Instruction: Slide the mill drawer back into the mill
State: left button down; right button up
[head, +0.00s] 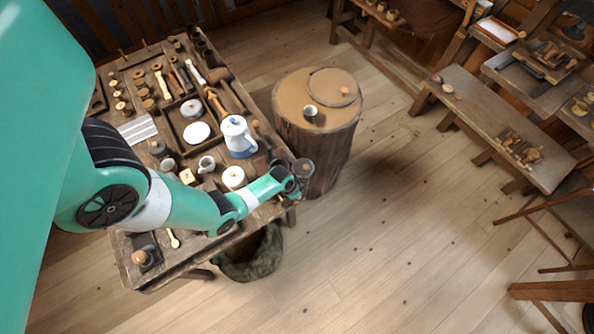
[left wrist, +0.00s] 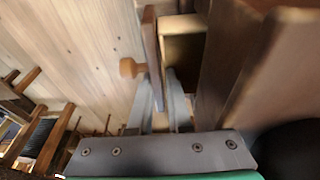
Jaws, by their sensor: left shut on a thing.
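In the left wrist view the mill drawer (left wrist: 152,45) shows its wooden front panel edge-on, with a small round knob (left wrist: 129,68) on its left. Behind the panel is the drawer's pale, hollow inside. A larger brown wooden body, seemingly the mill (left wrist: 232,60), stands to the right of it. My left gripper (left wrist: 162,98) is shut on the front panel, one finger on the knob side and the other on the inner side. In the head view my left arm reaches over the table to its right edge; the drawer cannot be made out there. My right gripper is not in view.
A cluttered table (head: 205,255) lies under my left arm, with a blue-and-white pot (head: 238,137) and a white lidded jar (head: 233,177) near the arm. A wooden stump (head: 290,100) bearing a cup stands beyond. A dark sack (head: 250,258) is below the table's edge. The floor to the right is open.

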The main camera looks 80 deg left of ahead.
pick_arm(q)
jog(key=c, duration=0.8)
grip_release()
jog(key=shift+o, duration=0.2)
jog(key=p+v, duration=1.1)
jog(key=shift+r, duration=0.35)
